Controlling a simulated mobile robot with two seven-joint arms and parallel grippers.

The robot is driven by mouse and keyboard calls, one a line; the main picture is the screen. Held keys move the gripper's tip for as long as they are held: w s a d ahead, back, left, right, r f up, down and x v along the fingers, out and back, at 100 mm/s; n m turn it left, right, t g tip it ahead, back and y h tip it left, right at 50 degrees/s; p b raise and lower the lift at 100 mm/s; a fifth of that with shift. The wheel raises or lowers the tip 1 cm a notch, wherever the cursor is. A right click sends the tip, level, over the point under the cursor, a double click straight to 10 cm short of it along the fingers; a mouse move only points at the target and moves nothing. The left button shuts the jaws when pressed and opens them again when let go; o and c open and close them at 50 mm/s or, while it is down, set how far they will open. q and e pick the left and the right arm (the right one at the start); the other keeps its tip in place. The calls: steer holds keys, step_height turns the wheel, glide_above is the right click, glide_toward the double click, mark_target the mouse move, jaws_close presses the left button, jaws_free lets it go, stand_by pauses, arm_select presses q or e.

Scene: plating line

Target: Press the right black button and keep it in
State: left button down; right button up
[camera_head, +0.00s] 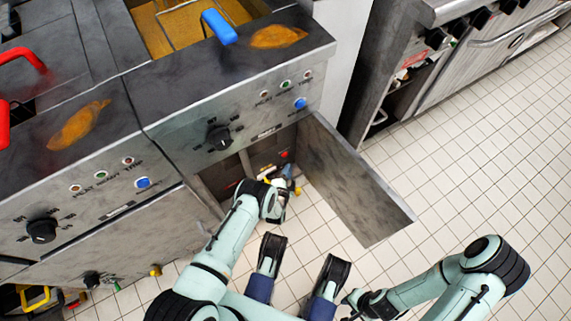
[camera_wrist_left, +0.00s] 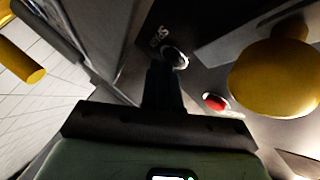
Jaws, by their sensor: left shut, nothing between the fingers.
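My left gripper (camera_head: 287,180) reaches into the open cabinet under the right fryer. In the left wrist view its fingers (camera_wrist_left: 164,72) are shut, with nothing between them. The tips are at a round dark button with a pale rim (camera_wrist_left: 174,57), beside white lettering on a dark panel. The tips cover the button's lower edge; I cannot tell whether it is pressed in. A red button (camera_wrist_left: 215,102) sits beside it on the panel. My right gripper (camera_head: 365,302) is low in the head view, away from the fryer; its fingers are unclear.
The open cabinet door (camera_head: 350,185) stands to the right of my left forearm. A large yellow rounded part (camera_wrist_left: 275,78) is close to the right of the fingers. The fryer front has a black knob (camera_head: 219,138) and a blue button (camera_head: 300,104). Tiled floor (camera_head: 470,170) is clear at right.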

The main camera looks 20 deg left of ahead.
arm_select(q)
steer(key=shift+w+a+r, duration=0.25)
steer(key=shift+w+a, duration=0.1)
steer(key=shift+a, duration=0.25)
stand_by(1.5)
steer(key=shift+s+d+f+p, duration=0.1)
steer(key=shift+s+d+p, duration=0.3)
steer(key=shift+s+d, duration=0.15)
steer(key=shift+d, duration=0.2)
steer(key=shift+s+d+f, duration=0.1)
steer(key=shift+s+d, duration=0.15)
steer(key=shift+d, duration=0.05)
steer(key=s+d, duration=0.1)
steer(key=d, duration=0.1)
steer(key=s+d+p, duration=0.1)
steer(key=shift+s+d+p, duration=0.3)
steer(key=shift+s+d, duration=0.05)
steer(key=shift+s, duration=0.05)
